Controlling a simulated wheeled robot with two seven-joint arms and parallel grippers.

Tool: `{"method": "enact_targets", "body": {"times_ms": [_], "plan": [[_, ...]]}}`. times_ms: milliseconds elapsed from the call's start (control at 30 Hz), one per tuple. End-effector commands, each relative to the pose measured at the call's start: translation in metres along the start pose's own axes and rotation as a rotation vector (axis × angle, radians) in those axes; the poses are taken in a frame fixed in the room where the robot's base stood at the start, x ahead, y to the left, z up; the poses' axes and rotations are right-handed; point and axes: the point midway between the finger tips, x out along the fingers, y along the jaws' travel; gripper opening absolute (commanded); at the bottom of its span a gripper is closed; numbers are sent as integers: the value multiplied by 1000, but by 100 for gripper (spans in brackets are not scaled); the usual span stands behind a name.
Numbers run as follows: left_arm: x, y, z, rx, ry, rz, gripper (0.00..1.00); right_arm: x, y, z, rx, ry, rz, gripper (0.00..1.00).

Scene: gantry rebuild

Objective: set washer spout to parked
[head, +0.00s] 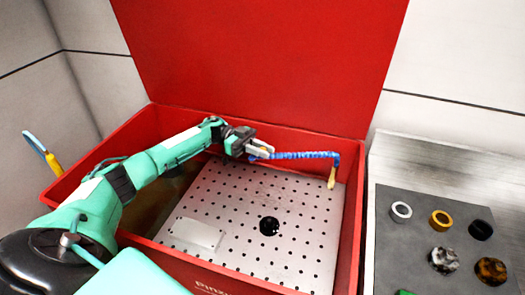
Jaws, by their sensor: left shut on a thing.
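The washer (360,215) is a red open tub with a raised red lid (260,60) behind it. Its spout is a blue segmented hose (305,155) that runs right from my gripper and bends down to a yellow nozzle (331,180), near the tub's right wall. My left gripper (262,150) is shut on the blue spout near its left end, above the back of the perforated metal plate (275,195). The jaws hide the part of the hose between them. My right gripper is not in view.
A black drain (269,226) and a pale rectangular plate (192,236) are on the tub floor. A grey mat (410,265) on the right bench holds several rings and lumps. A yellow-handled tool (53,164) stands at the tub's left edge.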

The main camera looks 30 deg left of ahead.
Motion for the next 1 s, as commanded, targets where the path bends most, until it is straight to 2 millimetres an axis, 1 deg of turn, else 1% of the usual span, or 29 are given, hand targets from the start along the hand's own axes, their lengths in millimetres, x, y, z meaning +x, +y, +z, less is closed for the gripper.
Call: {"method": "enact_targets", "body": {"times_ms": [33,67,100,133,167,433,567,667,867,1000], "plan": [[0,0,1,-1,-2,0,0,0,0,0,0,0,0,0],[0,0,1,-1,-2,0,23,0,0,0,0,0,0,0],[0,0,1,-1,-2,0,31,0,0,0,-1,0,0,0],[0,0,1,-1,-2,0,37,0,0,0,-1,0,0,0],[0,0,1,-1,-2,0,38,0,0,0,-1,0,0,0],[-1,0,0,0,-1,-1,38,0,1,0,-1,0,1,0],[-9,-1,1,1,-2,-3,38,2,1,0,-1,-6,1,0],[-23,-1,2,1,-2,-4,38,-6,-4,-14,6,4,-5,0],[-62,-1,2,1,-1,-4,38,-23,-6,-40,10,10,-8,0],[-88,-1,2,2,-1,-5,38,-37,-8,-56,14,13,-12,0]]}}
